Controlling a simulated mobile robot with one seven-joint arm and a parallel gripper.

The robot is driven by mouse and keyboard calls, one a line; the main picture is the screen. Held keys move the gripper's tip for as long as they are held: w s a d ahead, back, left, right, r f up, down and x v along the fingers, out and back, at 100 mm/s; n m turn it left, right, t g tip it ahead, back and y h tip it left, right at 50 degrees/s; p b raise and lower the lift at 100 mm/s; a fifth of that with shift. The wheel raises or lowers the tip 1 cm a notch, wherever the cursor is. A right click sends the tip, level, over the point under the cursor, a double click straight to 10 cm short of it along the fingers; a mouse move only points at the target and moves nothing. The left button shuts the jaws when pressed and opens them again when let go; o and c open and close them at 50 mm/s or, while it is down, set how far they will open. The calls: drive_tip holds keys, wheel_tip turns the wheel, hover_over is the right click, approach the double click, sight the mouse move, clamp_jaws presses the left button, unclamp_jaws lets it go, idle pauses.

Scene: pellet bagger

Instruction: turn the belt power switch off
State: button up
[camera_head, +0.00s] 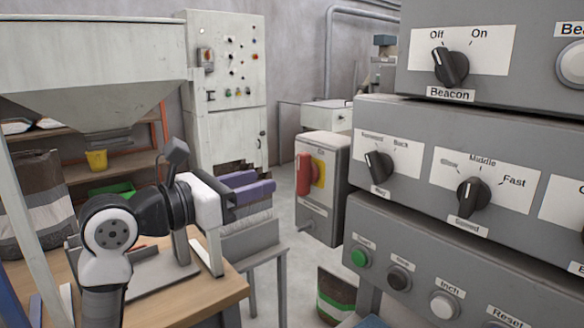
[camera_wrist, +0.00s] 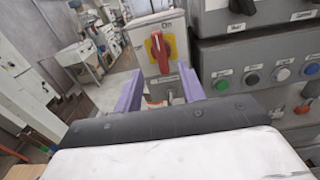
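A grey switch box (camera_head: 322,190) carries a red rotary handle (camera_head: 304,173) on a yellow plate (camera_head: 319,170). In the wrist view the red handle (camera_wrist: 161,53) stands close to upright on the yellow plate (camera_wrist: 151,47), with "On" lettering above it. A small label below it is too blurred to read, so I cannot confirm its name. My gripper (camera_head: 252,188) is open and empty, with its purple fingers apart, to the left of the box in the head view. In the wrist view my gripper (camera_wrist: 161,82) points toward the box, with the handle ahead between its fingers, not touched.
Grey control panels (camera_head: 402,235) with knobs and buttons stand close on the right. A wooden table (camera_head: 215,292) lies under my arm, with a hopper (camera_head: 90,80) at left. A white cabinet (camera_head: 228,110) stands behind. Open floor shows between the table and the box.

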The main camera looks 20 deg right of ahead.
sight(299, 170)
drive_tip(key=p+x, duration=0.1)
drive_tip(key=x, duration=0.8)
drive_tip(key=shift+w+d, duration=0.15)
drive_tip(key=shift+d, duration=0.15)
drive_tip(key=shift+c, duration=0.3)
drive_tip(key=c, duration=0.6)
drive_tip(key=shift+p, duration=0.3)
